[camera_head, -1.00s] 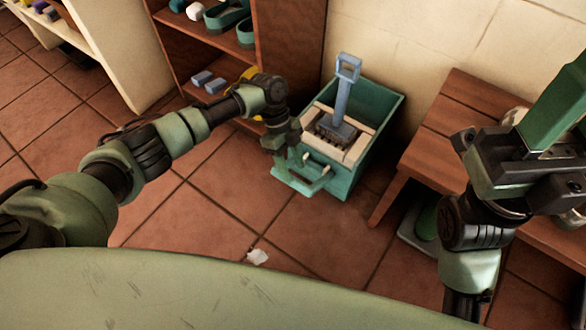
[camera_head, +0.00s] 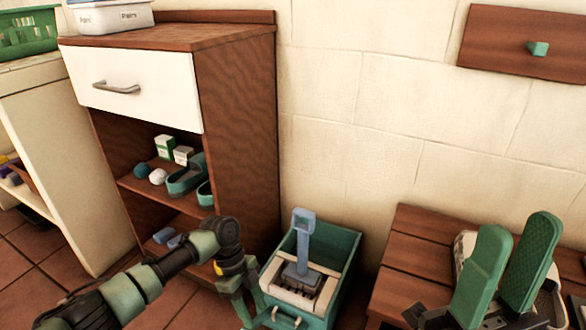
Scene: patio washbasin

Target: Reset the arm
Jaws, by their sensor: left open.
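My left gripper (camera_head: 250,312) is open, its green fingers pointing down beside the left side of a teal bin (camera_head: 348,262). I see nothing between the fingers; their tips are close to the bin's front handle, and I cannot tell if they touch it. My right gripper (camera_head: 515,235) is at the lower right, with two green fingers pointing up and apart. It is open and empty, in front of the wooden bench (camera_head: 430,228).
The bin holds a blue-handled tool (camera_head: 303,235) in a cream-edged insert. A brown cabinet (camera_head: 235,130) with a white drawer (camera_head: 140,85) and shelves of small items and green footwear stands behind the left arm. A wooden board with a green knob (camera_head: 537,48) hangs on the wall.

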